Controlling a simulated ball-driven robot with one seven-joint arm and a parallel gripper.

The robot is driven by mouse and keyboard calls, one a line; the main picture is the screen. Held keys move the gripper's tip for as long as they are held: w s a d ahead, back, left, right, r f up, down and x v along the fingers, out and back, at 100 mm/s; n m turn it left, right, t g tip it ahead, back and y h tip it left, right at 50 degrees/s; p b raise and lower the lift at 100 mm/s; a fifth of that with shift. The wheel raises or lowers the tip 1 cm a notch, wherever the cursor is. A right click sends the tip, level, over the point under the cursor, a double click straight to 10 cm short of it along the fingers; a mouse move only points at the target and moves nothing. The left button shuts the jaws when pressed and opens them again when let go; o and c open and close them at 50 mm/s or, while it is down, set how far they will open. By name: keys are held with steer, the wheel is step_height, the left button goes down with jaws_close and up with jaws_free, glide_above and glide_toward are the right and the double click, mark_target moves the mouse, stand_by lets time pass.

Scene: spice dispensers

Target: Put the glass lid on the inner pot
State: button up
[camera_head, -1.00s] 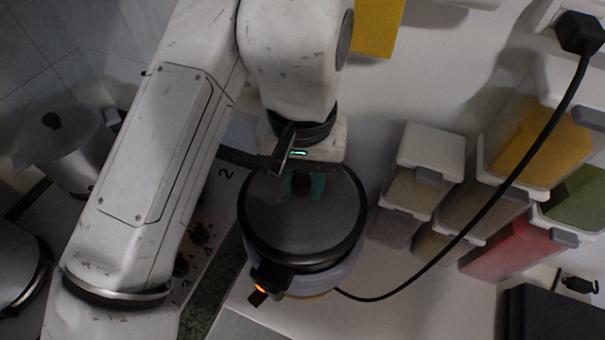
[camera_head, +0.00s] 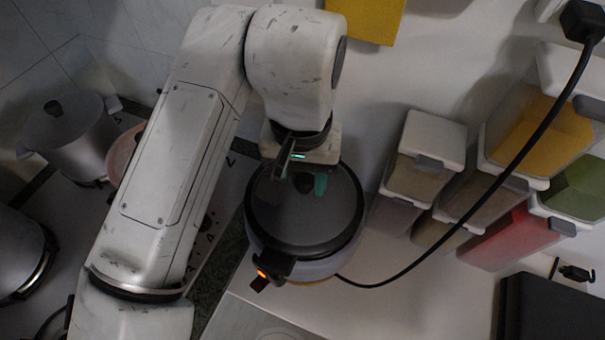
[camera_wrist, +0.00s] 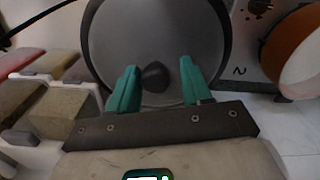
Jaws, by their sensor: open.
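The round lid (camera_head: 305,218), dark and glassy with a black rim, lies over the mouth of the rounded cooker (camera_head: 330,266) in the head view. The cooker hides the inner pot from sight. The lid's dark knob (camera_wrist: 154,77) shows in the wrist view, between the two teal fingers as seen from there. My gripper (camera_wrist: 159,68) is open, with a gap on each side of the knob. In the head view my gripper (camera_head: 303,184) is over the lid's far half. I cannot tell how far the fingertips reach down beside the knob.
A black cable (camera_head: 500,185) runs from the cooker to a plug at the upper right. Several spice dispensers (camera_head: 425,155) stand on the right. A metal pot (camera_head: 70,140) and another pot (camera_head: 20,255) are on the left. A dark box (camera_head: 550,308) is at the lower right.

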mark_target(304, 179)
steer(key=shift+d+r, duration=0.25)
steer(key=shift+d, duration=0.1)
step_height(304, 179, up, 11)
steer(key=shift+a+r, duration=0.15)
stand_by(0.4)
